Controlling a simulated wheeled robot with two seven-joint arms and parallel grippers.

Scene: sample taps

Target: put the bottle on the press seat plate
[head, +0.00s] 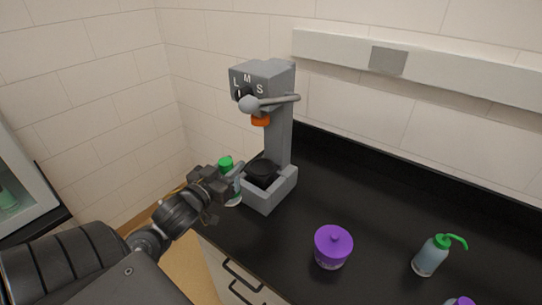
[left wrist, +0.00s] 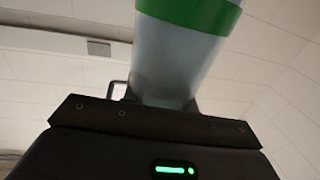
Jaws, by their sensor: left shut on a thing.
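A bottle with a green cap (head: 226,162) is upright in my left gripper (head: 232,180), just left of the press. In the left wrist view the pale, see-through bottle (left wrist: 172,55) with a green band rises between the jaws, which are shut on it. The grey press (head: 278,115) has a dial marked L, M, S, a lever and an orange part under its head. Its dark round seat plate (head: 262,169) sits low in the grey base, with no bottle on it. The gripper hides part of the bottle. My right gripper is out of view.
Another purple-topped thing (head: 461,301) is cut off at the bottom edge. The counter between press and jar is clear.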

